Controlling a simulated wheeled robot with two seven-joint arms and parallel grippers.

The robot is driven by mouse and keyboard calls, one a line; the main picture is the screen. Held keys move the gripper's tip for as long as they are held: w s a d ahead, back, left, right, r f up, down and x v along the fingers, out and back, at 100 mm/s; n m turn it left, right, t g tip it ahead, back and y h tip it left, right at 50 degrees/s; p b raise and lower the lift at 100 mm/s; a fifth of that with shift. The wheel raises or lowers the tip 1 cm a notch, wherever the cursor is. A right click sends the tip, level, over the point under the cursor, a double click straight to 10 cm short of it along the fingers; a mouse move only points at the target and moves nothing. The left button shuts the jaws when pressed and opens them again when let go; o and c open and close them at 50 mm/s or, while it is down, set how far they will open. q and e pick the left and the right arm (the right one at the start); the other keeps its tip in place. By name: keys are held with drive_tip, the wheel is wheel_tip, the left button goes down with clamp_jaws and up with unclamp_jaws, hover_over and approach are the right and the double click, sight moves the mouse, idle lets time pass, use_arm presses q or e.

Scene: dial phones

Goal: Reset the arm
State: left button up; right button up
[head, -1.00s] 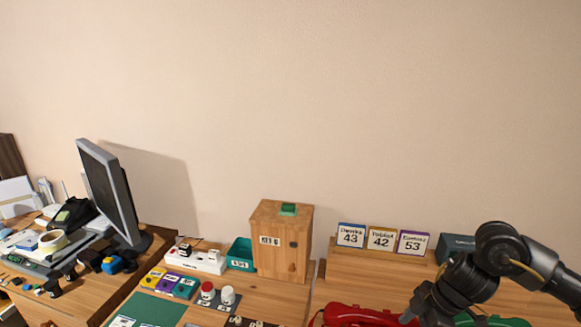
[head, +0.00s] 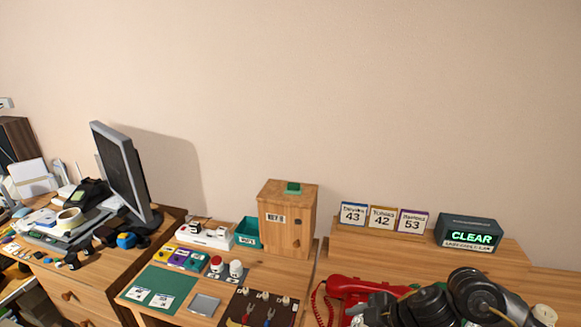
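My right arm (head: 470,297) is at the bottom right of the head view, folded low over the right desk. Its dark links cover part of the red phone (head: 346,287), whose handset and coiled cord show to the left of the arm. The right gripper's fingertips cannot be made out. My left arm and gripper are not in view. Three number cards reading 43 (head: 352,213), 42 (head: 382,218) and 53 (head: 412,221) stand on a wooden shelf. A dark display box (head: 468,234) right of them shows CLEAR in green letters.
A wooden key box (head: 287,220) stands at the middle desk's back, beside a teal bin (head: 247,233). A green mat (head: 158,288) and a tool board (head: 262,308) lie in front. A monitor (head: 122,172) stands at left. The wall above is bare.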

drive_tip(key=s+a+f+m+t, duration=0.1)
drive_tip(key=s+a+m+t, duration=0.2)
drive_tip(key=a+m+t, duration=0.2)
drive_tip(key=s+d+f+m+g+h, duration=0.3)
drive_tip(key=s+d+f+m+h, duration=0.15)
drive_tip(key=s+d, duration=0.4)
drive_tip(key=s+d+f+m+g+h, duration=0.25)
drive_tip(key=s+d+f+m, duration=0.3)
drive_tip(key=s, duration=0.65)
wheel_tip(320, 180, down, 26)
drive_tip(key=g+b, duration=0.1)
drive_tip(key=s+d+f, duration=0.1)
drive_tip(key=s+f, duration=0.8)
drive_tip(key=s+d+f+g+b, duration=0.1)
drive_tip(key=s+d+f, duration=0.1)
drive_tip(key=s+f, duration=0.6)
drive_tip(key=shift+s+d+f+n+h, duration=0.3)
drive_tip(key=shift+s+f, duration=0.1)
drive_tip(key=shift+f, duration=0.45)
